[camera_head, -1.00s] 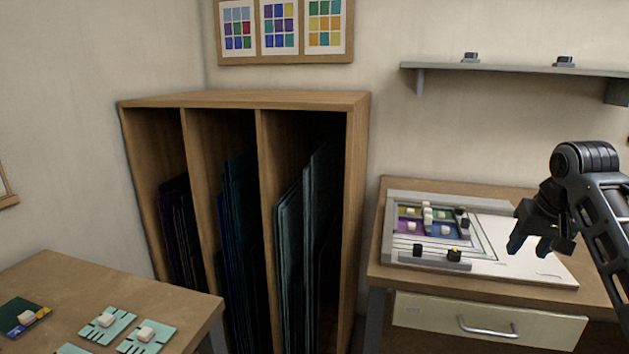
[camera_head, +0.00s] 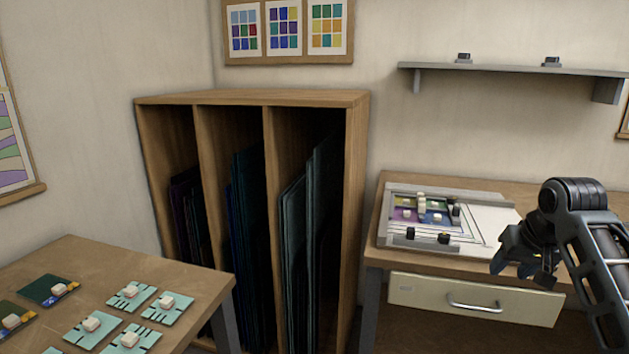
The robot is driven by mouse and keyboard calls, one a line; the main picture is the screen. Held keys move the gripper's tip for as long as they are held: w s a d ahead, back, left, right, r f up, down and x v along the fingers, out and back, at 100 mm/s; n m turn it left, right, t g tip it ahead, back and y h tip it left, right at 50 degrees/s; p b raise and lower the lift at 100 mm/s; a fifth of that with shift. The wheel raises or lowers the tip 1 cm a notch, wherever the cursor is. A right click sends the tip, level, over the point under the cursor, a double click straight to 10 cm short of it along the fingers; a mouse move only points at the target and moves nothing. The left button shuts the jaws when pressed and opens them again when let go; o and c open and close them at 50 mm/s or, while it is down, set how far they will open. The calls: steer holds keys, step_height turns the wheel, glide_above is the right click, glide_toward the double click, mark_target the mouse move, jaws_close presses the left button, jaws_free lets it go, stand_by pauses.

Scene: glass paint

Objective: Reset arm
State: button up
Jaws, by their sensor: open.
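My gripper (camera_head: 522,270) hangs at the right of the view, fingers pointing down and to the left. It is open and I see nothing between its fingers. It shows in front of the right end of the far workbench. My arm is bent, with its elbow link at the right edge. The fingertips are small and dark, and their distance from the bench cannot be told.
A board with coloured panels (camera_head: 398,190) lies on the far workbench (camera_head: 372,251), above a drawer (camera_head: 475,300). A wooden rack (camera_head: 356,200) of glass sheets stands in the middle. A near table (camera_head: 200,276) holds several teal tiles (camera_head: 76,337). A shelf (camera_head: 510,69) hangs above.

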steer(key=s+a+f+t+y, duration=0.1)
steer(key=s+a+f, duration=0.3)
steer(key=a+f, duration=0.25)
steer(key=s+a+f+t+y, duration=0.1)
steer(key=s+a+f+t, duration=0.1)
steer(key=s+a+f, duration=0.35)
steer(key=s+a+f+t, duration=0.2)
steer(key=s+a+f, duration=0.6)
steer(key=s, duration=0.4)
steer(key=s+r+t+h, duration=0.1)
steer(key=s+r, duration=0.1)
steer(key=s, duration=0.8)
steer(key=s+r+t, duration=0.1)
steer(key=s+r, duration=0.1)
steer(key=s, duration=0.7)
steer(key=s+d+r+n+t, duration=0.1)
steer(key=s+r+n+t, duration=0.1)
steer(key=s+r, duration=1.1)
steer(key=shift+s+d+n+t, duration=0.2)
steer(key=shift+d+n+t, duration=0.15)
steer(key=shift+n+t, duration=0.05)
steer(key=shift+f, duration=0.1)
steer(key=shift+c, duration=0.6)
